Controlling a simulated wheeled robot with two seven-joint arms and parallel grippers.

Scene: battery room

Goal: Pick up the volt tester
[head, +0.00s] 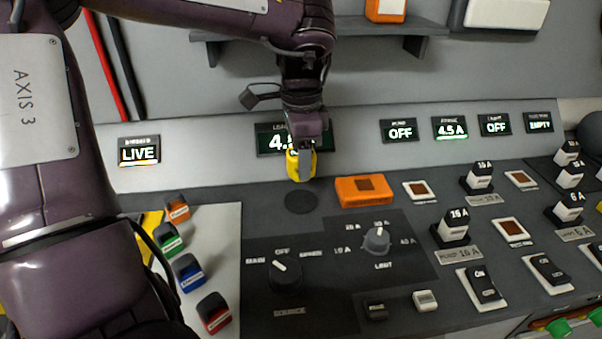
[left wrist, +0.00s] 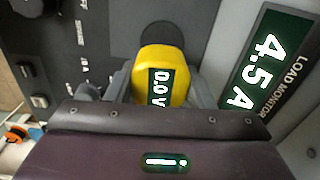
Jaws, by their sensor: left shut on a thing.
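The volt tester (head: 293,166) is a small yellow device, held above the dark sloped console. In the left wrist view the volt tester (left wrist: 165,65) shows a dark display reading 0.0 V, and it sits between the fingers. My left gripper (head: 301,163) points down and is shut on the volt tester. It also shows in the left wrist view (left wrist: 160,92). A dark round spot (head: 301,202) lies on the console just below the tester. My right gripper is in neither view.
An orange block (head: 360,190) lies on the console right of the tester. Dark knobs, including the source knob (head: 286,275), stand nearer. The load monitor (left wrist: 262,60) reads 4.5 A behind the gripper. Colored blocks (head: 189,270) stand at left. A shelf (head: 424,46) juts out above.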

